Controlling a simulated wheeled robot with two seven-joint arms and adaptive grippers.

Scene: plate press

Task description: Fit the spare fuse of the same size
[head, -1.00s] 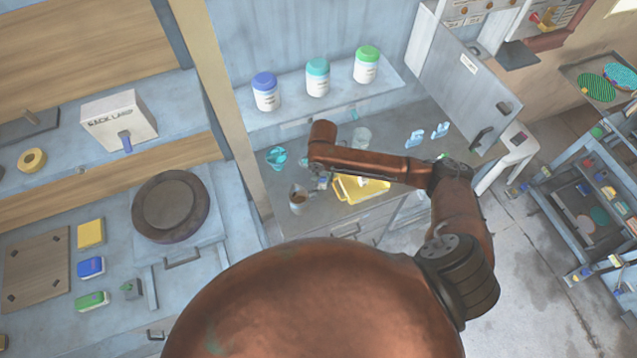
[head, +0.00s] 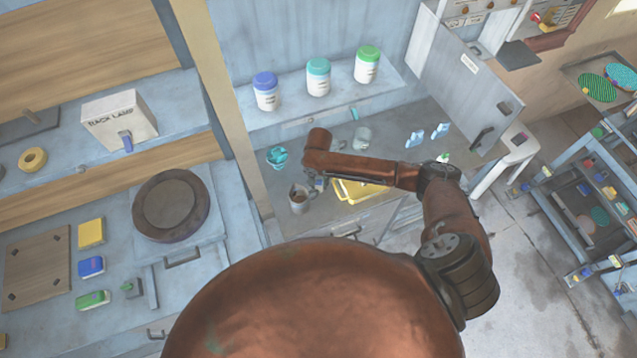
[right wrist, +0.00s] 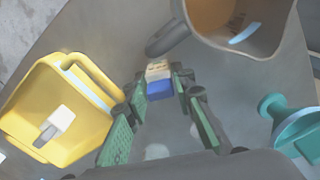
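A small block with a blue end and a pale end (right wrist: 159,82), possibly a fuse, stands on the grey counter in the right wrist view. My right gripper (right wrist: 160,92) is open, with a green-padded finger on each side of the block. I see narrow gaps beside the block, and cannot tell how deep between the fingertips it is. In the head view my right gripper (head: 321,184) is mostly hidden under its own copper arm. An open wall cabinet (head: 428,42) is at the upper right; no fuse in it can be made out. My left gripper is not in view.
Close around the right gripper are a yellow container (right wrist: 75,105), a grey mug (right wrist: 268,42) and a teal funnel-like thing (right wrist: 290,125). Lidded jars (head: 318,80) line the shelf behind. The cabinet door (head: 470,85) hangs open. A cluttered rack (head: 590,210) stands right.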

